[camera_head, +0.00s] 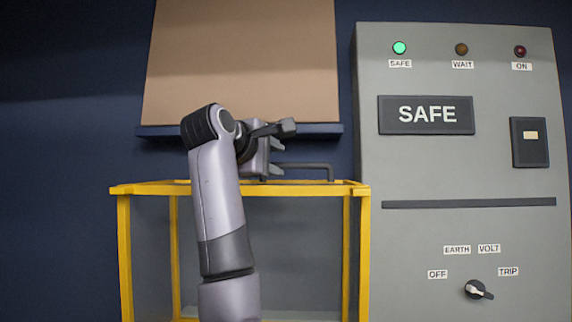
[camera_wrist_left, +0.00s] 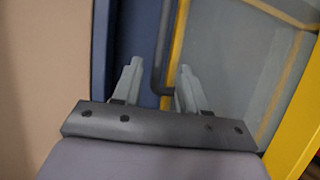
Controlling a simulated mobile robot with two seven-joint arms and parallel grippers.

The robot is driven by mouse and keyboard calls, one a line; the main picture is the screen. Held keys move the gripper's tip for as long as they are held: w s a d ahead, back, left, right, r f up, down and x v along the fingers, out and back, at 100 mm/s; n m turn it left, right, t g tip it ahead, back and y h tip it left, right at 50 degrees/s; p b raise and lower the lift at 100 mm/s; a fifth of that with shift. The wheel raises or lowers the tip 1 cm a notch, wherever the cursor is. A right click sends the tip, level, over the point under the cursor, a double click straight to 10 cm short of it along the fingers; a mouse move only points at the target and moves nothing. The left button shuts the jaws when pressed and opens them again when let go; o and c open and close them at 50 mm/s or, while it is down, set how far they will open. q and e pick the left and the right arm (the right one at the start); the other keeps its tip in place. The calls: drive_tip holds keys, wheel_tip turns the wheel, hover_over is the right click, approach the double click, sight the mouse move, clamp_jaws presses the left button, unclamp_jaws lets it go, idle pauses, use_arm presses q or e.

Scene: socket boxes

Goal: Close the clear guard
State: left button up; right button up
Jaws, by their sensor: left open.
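The clear guard has a yellow frame (camera_head: 357,250) with see-through panels, standing left of the grey cabinet. A dark bar handle (camera_head: 318,166) rises at its top edge. My left gripper (camera_head: 278,157) is open at the left part of this handle, above the yellow top rail. In the left wrist view, the dark handle (camera_wrist_left: 166,45) runs between the two spread fingers of my left gripper (camera_wrist_left: 158,78). The yellow frame (camera_wrist_left: 300,135) is to the right there. I cannot tell whether a finger touches the handle. My right gripper is not in view.
A grey cabinet (camera_head: 460,175) stands at the right with a lit green SAFE lamp (camera_head: 400,48), a SAFE sign (camera_head: 426,114) and a rotary switch (camera_head: 476,290). A tan board (camera_head: 240,65) on a blue ledge (camera_head: 165,131) is behind and above the guard.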

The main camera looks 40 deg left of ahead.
sight(288, 165)
use_arm(q)
drive_tip(key=w, duration=0.2)
drive_tip(key=w+p, duration=0.1)
drive_tip(key=w+a+p, duration=0.1)
drive_tip(key=w, duration=0.1)
drive_tip(key=shift+w+f, duration=0.35)
drive_tip(key=shift+f, duration=0.05)
drive_tip(key=shift+c, duration=0.2)
clamp_jaws()
